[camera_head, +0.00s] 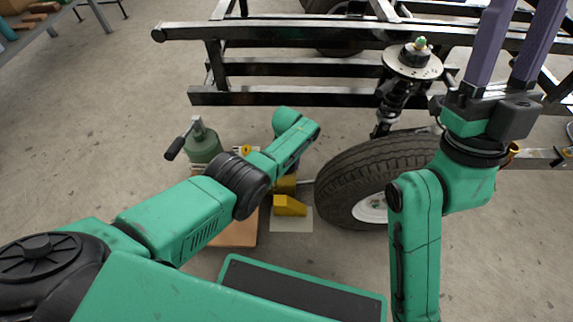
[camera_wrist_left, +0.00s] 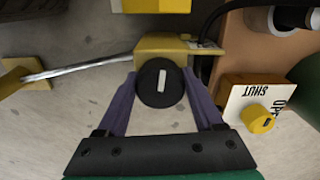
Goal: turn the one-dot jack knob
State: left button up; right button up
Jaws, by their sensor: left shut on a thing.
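In the left wrist view, a round black knob (camera_wrist_left: 158,84) with a white bar on its face sits on a yellow housing (camera_wrist_left: 178,44). The purple fingers of my left gripper (camera_wrist_left: 160,92) are shut on the knob from both sides. I see no dot on the knob. In the head view my left arm hides the left gripper and this knob. A green jack (camera_head: 203,146) with a black-gripped lever stands left of the arm. My right gripper (camera_head: 512,45) points up at the right, its purple fingers apart and nothing seen between them.
A yellow knob (camera_wrist_left: 259,118) is on a white plate marked SHUT, right of the held knob. A tyre (camera_head: 365,175) lies on the floor right of my left arm. A black metal frame (camera_head: 290,97) and a strut (camera_head: 397,95) stand beyond. Open floor is at left.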

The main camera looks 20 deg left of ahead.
dwell(0.3)
pick_arm(q)
jog(key=o, duration=1.4)
